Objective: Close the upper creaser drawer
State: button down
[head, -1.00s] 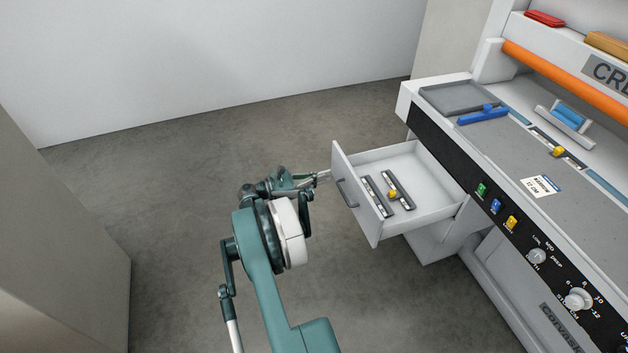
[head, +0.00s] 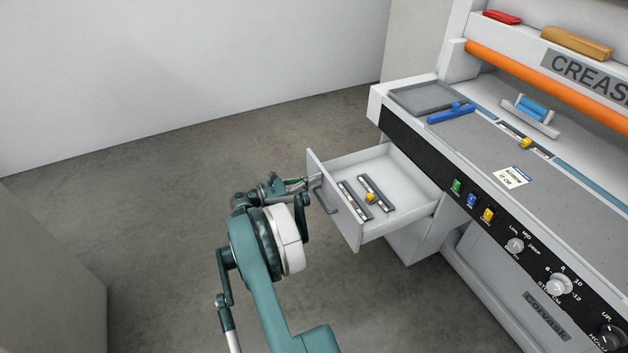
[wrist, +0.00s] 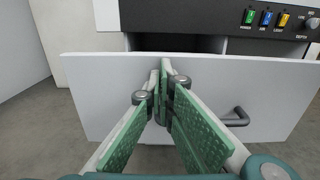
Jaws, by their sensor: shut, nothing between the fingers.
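The upper creaser drawer (head: 405,213) stands pulled out of the creaser (head: 452,290). It is white, with a dark handle (head: 327,201) on its front. Two dark bars with a yellow knob lie inside it. My gripper (head: 306,183) is shut and empty, at the drawer front's outer face, to the left of the handle. In the wrist view the shut fingertips (wrist: 166,68) point at the white drawer front (wrist: 90,85), close to its upper edge. The handle (wrist: 238,117) is to their right. I cannot tell whether the fingertips touch the front.
Above the drawer is a black panel with coloured switches (head: 472,200) and knobs. A grey tray (head: 420,97) and a blue tool (head: 450,114) lie on the creaser's top. Open floor (head: 150,210) lies left of the drawer. A grey-beige block (head: 45,270) stands at the lower left.

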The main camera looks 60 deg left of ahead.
jog(key=shift+w, duration=0.1)
jog(key=w, duration=3.7)
jog(key=shift+w+b, duration=0.35)
jog(key=shift+b, duration=0.05)
jog(key=shift+w, duration=0.1)
jog(key=s+p, duration=0.2)
jog(key=s, duration=1.2)
jog(key=shift+s+p, duration=0.3)
